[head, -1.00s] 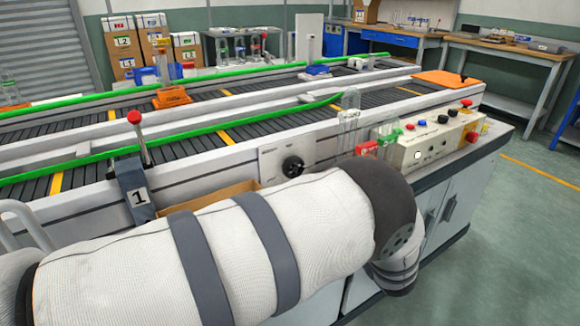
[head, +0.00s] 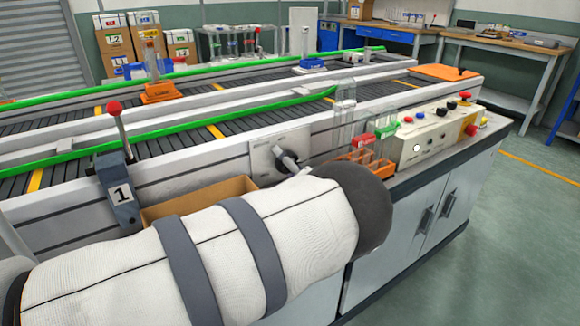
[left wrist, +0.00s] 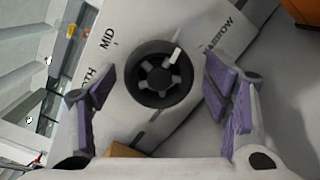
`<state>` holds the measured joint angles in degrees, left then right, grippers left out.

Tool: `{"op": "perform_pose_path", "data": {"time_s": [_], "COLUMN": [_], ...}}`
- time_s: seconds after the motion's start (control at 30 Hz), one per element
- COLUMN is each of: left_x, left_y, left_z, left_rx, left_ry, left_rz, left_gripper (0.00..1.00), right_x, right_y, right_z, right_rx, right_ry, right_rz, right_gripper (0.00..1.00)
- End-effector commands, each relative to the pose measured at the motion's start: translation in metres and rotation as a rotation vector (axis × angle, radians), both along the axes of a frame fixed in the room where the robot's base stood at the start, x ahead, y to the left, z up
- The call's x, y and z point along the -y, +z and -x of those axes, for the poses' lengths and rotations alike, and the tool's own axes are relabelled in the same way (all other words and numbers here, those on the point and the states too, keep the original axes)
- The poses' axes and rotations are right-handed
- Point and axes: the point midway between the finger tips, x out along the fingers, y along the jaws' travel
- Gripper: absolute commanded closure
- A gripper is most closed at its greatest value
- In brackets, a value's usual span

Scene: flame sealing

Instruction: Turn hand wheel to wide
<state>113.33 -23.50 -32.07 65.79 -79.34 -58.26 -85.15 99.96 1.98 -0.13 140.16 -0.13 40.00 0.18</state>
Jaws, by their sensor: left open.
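The black hand wheel (left wrist: 143,90) sits on a pale panel in the left wrist view. Its white mark is at upper right, between the words MID and NARROW and nearer NARROW. Another label, ending in TH, is partly hidden at left. My left gripper (left wrist: 160,76) is open, with one purple-padded finger on each side of the wheel, apart from it. In the head view the wheel (head: 264,154) is partly covered by a finger of this gripper, and my forearm hides most of the gripper. My right gripper is not in view.
A grey clamp marked 1 (head: 121,192) with a red-knobbed lever stands left of the panel. An open cardboard box (head: 168,208) is below it. An orange tube rack (head: 370,163) and a control box (head: 430,140) with buttons are close on the right. Green-railed conveyors run behind.

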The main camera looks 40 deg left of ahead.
Motion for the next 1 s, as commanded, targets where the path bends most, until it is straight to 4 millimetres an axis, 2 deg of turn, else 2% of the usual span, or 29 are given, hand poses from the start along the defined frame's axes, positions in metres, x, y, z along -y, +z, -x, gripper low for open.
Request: {"op": "perform_pose_path", "data": {"time_s": [0.13,0.33,0.67,1.0], "left_x": [0.0002,0.0001,0.0002,0.0001], "left_y": [0.0016,0.0014,0.0009,0.0005], "left_z": [-0.0001,0.0001,0.0004,0.0006], "left_rx": [0.002,0.002,0.031,0.240], "left_ry": [0.001,0.001,0.001,0.002], "left_rz": [0.000,0.000,0.013,0.098], "left_gripper": [0.32,0.77,0.77,0.77], "right_x": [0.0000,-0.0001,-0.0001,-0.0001], "right_y": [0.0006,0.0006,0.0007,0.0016], "right_z": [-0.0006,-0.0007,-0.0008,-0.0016], "right_rx": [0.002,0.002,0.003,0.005], "right_ry": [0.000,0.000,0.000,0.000], "right_rz": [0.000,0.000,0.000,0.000], "right_gripper": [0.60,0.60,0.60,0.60]}}
